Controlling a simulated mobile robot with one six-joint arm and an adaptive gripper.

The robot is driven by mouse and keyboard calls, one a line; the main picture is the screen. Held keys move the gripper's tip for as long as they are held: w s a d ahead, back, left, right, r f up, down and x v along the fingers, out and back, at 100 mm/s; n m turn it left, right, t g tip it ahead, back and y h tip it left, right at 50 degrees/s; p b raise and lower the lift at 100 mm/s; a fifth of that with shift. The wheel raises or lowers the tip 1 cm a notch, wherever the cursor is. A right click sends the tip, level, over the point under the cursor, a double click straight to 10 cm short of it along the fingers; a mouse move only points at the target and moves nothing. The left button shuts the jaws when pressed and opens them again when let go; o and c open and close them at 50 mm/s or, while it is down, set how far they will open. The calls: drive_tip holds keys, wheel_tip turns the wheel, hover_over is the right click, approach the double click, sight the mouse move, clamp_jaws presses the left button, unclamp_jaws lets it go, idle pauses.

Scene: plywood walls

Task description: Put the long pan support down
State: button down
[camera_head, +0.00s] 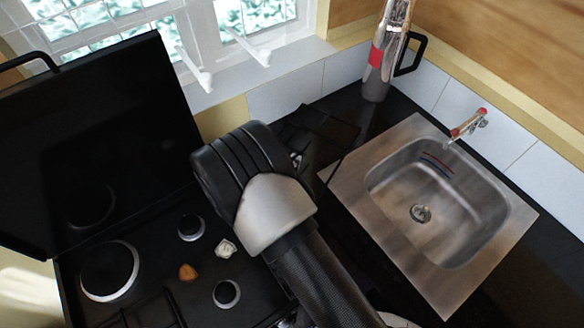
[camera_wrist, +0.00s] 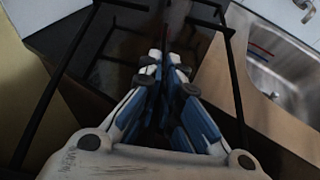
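The long pan support (camera_wrist: 56,82) is a frame of thin black bars. In the wrist view its bars run along both sides of my gripper (camera_wrist: 168,62), with short bars at the top. The blue and grey fingers are close together, with a narrow dark strip between them that looks like part of the support. In the head view, part of the support (camera_head: 345,155) shows as thin dark lines beyond my arm, above the black counter between hob and sink. My arm hides the fingers there. Whether the support touches the counter is unclear.
The gas hob (camera_head: 205,268) is at left, with several burners and two small lumps, one brown (camera_head: 188,272), one pale (camera_head: 226,248). Its black lid (camera_head: 95,140) stands open. A steel sink (camera_head: 425,270) is at right. A red-and-grey canister (camera_head: 384,60) stands in the back corner.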

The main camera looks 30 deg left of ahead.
wheel_tip(320, 180, up, 17)
drive_tip(key=p, duration=0.2)
